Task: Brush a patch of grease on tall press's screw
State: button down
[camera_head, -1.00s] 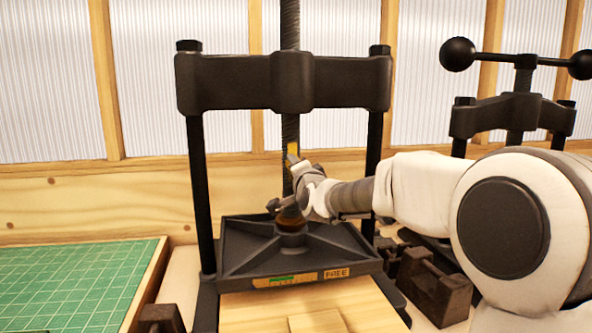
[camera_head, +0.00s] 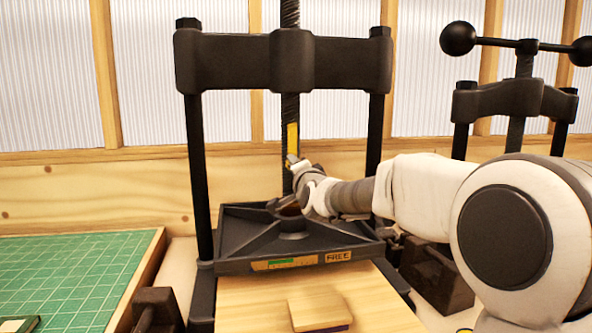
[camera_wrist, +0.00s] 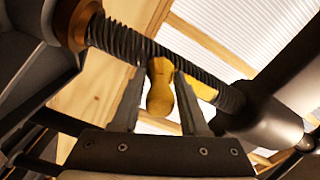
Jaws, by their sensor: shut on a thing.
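The tall press (camera_head: 285,62) stands upright in the head view, with a black crossbeam and two posts. Its dark threaded screw (camera_head: 290,110) runs down to the platen. A yellow patch (camera_head: 293,138) shows on the screw, and also in the wrist view (camera_wrist: 203,90). My gripper (camera_wrist: 162,76) is shut on a brush with a yellow handle (camera_wrist: 160,92), close beside the screw. The bristle end is hidden, so contact cannot be told. In the head view, my wrist hides much of the gripper.
The platen (camera_head: 235,235) carries labels, one reading FREE. Wooden boards (camera_head: 265,300) lie beneath it. A second press (camera_head: 515,98) stands at right, with dark blocks (camera_head: 435,275) near it. A green cutting mat (camera_head: 75,280) lies at left. The posts flank my arm's space.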

jog(key=shift+f+b, duration=0.45)
jog(key=shift+f, duration=0.2)
jog(key=shift+r+p, duration=3.1)
jog(key=shift+r, duration=3.35)
notch_tip(320, 180, down, 10)
jog(key=b, duration=1.1)
jog(key=shift+r, duration=0.1)
notch_tip(320, 180, down, 3)
jog(key=b, duration=0.3)
jog(key=s+d+b, duration=0.1)
jog(key=s+b, duration=0.4)
jog(key=s, duration=0.1)
